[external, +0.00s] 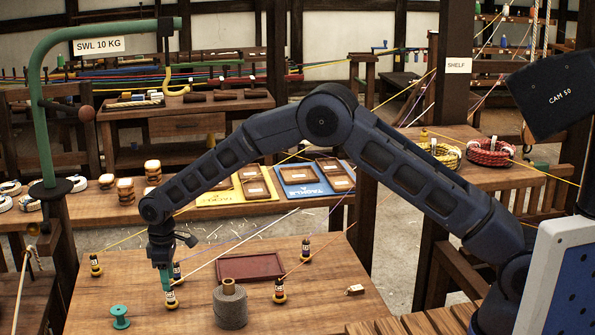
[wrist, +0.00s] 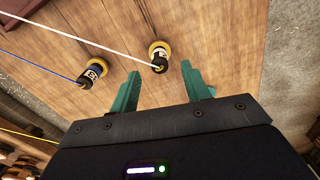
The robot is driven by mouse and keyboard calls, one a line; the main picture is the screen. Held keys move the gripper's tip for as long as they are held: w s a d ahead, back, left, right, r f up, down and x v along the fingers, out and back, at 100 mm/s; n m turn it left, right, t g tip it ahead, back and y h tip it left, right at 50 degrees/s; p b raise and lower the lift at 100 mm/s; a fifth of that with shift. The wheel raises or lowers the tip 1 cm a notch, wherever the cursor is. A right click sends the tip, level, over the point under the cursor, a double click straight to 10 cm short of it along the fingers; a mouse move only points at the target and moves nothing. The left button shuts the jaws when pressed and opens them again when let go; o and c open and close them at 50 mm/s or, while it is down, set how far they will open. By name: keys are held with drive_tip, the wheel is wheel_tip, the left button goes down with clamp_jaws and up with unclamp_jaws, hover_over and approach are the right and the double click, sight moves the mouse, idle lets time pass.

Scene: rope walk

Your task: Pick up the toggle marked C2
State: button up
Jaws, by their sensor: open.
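Several dark toggles with pale labels and yellow bases stand on the wooden table; I cannot read which is marked C2. In the wrist view a toggle with a white cord (wrist: 159,56) lies between and just beyond the tips of my open, empty gripper (wrist: 160,71). It also shows in the external view (external: 171,299), just below my gripper (external: 166,287). A toggle with a blue cord (wrist: 92,72) is to its left in the wrist view. Other toggles stand at left (external: 95,265), at right front (external: 280,290) and at right back (external: 306,250).
A green spool (external: 120,317) is at front left. Taut cords cross above the table. A green post (external: 40,120) rises at left.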

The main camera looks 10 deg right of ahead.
sight(172, 302)
drive_tip(key=shift+f, duration=3.05)
clamp_jaws()
